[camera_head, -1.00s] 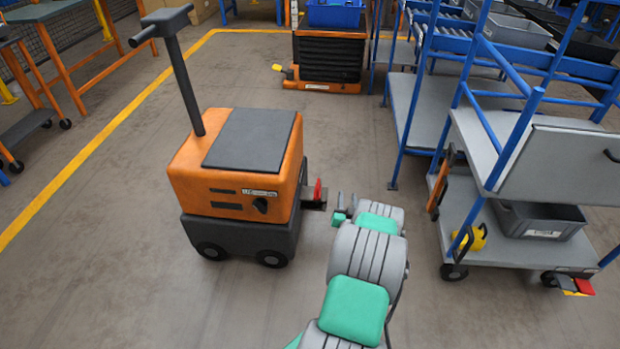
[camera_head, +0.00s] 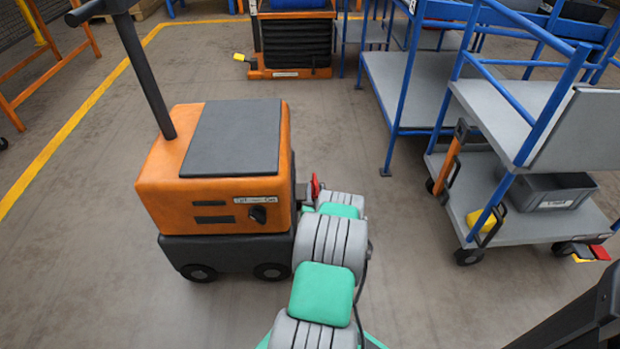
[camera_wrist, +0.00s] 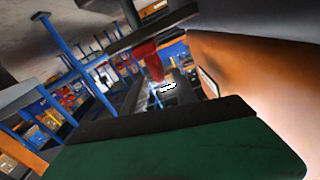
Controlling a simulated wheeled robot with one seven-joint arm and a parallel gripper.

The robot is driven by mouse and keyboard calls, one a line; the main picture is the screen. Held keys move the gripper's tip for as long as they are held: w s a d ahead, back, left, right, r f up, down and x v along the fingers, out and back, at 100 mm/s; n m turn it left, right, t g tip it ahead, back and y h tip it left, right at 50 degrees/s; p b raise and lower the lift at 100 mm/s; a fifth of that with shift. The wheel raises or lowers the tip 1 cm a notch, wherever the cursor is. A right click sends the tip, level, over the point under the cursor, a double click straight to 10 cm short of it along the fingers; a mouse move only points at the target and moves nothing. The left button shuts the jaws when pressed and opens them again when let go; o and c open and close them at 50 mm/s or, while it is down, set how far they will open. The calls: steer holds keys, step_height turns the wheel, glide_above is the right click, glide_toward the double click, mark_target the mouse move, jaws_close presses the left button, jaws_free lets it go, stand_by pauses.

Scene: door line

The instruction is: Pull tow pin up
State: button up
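The tow pin (camera_head: 315,186) is red and stands upright at the hitch on the right side of the orange and dark-grey tugger (camera_head: 215,185). In the wrist view a red piece that looks like the pin (camera_wrist: 150,62) shows close ahead, with a dark bar (camera_wrist: 165,25) near it. My gripper (camera_wrist: 160,122) fills the lower wrist view as a dark and green shape. In the head view my arm hides most of it, right beside the hitch. Whether its fingers are open or touch the pin cannot be told.
A grey cart with blue posts (camera_head: 520,225) stands to the right, carrying a grey bin (camera_head: 548,192). A blue-framed rack (camera_head: 415,85) is behind it. An orange lift unit (camera_head: 292,45) stands at the back. Floor is free between the tugger and the cart.

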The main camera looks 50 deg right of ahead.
mark_target(314, 174)
steer(key=b+x, duration=0.2)
steer(key=x, duration=0.4)
steer(key=shift+w+d, duration=0.25)
steer(key=shift+d, duration=0.05)
steer(key=shift+w+d+r, duration=0.1)
steer(key=shift+w+d, duration=0.05)
steer(key=shift+d, duration=0.1)
steer(key=shift+c, duration=0.2)
jaws_close()
steer(key=shift+w+a, duration=0.1)
steer(key=shift+a, duration=0.05)
stand_by(0.4)
